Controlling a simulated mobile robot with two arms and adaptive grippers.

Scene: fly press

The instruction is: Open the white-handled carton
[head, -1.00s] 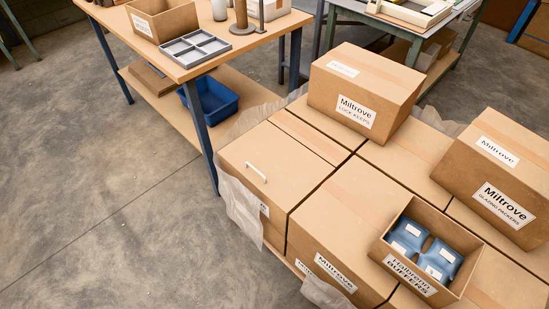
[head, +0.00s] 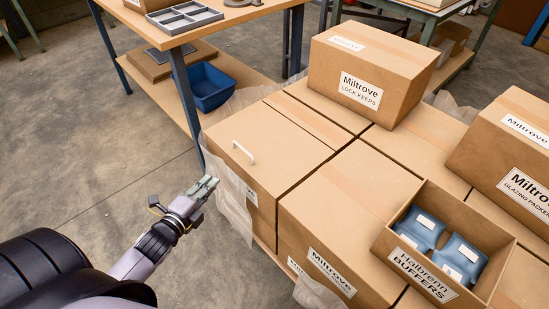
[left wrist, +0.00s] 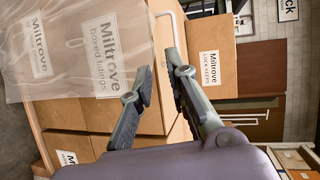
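The white-handled carton (head: 285,158) sits at the near left corner of a block of cartons, with its top flaps closed. Its white handle (head: 243,153) stands on the top near the left edge; it also shows in the left wrist view (left wrist: 177,32), beyond the fingers. My left gripper (head: 213,182) is just left of the carton's label side, apart from the handle. In the left wrist view its two fingers (left wrist: 158,62) are spread with nothing between them. My right gripper is not in view.
Clear film (head: 232,190) hangs over the carton's near side. A lock keeps carton (head: 360,75) and an open box of blue packs (head: 410,260) stand on the block. A workbench (head: 240,17) with a blue bin (head: 210,90) below stands behind. Bare floor lies left.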

